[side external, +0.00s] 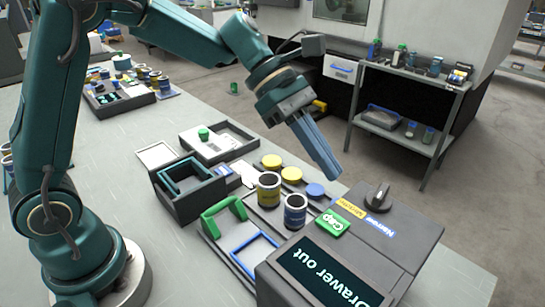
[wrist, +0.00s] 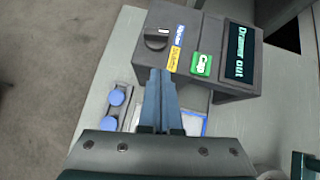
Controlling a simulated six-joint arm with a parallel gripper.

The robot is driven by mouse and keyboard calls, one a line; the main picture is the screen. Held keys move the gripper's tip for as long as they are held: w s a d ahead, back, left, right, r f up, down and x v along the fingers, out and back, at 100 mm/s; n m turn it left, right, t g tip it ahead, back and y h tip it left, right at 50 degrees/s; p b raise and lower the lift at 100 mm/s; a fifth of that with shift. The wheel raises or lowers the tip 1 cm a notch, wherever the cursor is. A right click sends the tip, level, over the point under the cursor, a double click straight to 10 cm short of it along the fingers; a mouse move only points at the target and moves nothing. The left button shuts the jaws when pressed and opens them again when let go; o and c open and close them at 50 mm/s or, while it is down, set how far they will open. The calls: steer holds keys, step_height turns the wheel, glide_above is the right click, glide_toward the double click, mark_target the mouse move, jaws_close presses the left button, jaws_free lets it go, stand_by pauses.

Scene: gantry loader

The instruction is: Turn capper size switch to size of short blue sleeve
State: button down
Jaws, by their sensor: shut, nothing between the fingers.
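The capper (side external: 402,232) is a dark grey box whose screen reads "Drawer out". Its size switch is a black knob (side external: 378,196) on top, also in the wrist view (wrist: 157,40), where a pale mark on it sits toward the labels. A blue label (side external: 376,227) reading "Narrow" and a yellow label (wrist: 174,58) lie beside it. A short sleeve with a blue band (side external: 295,212) stands beside the capper, next to a yellow-banded sleeve (side external: 268,190). My gripper (side external: 330,172) is shut and empty, above and left of the knob; its fingertips (wrist: 160,76) point toward the capper.
A green "Cap" button (side external: 332,223) is on the capper. Yellow discs (side external: 271,161) and a blue disc (side external: 315,190) lie near the sleeves. A green holder (side external: 222,215) and a blue frame (side external: 253,252) stand left of the capper. The space above the knob looks clear.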

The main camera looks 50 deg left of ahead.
mark_target(372, 201)
steer(key=d, duration=0.4)
steer(key=shift+w+d+f, duration=0.35)
steer(key=shift+w+f, duration=0.05)
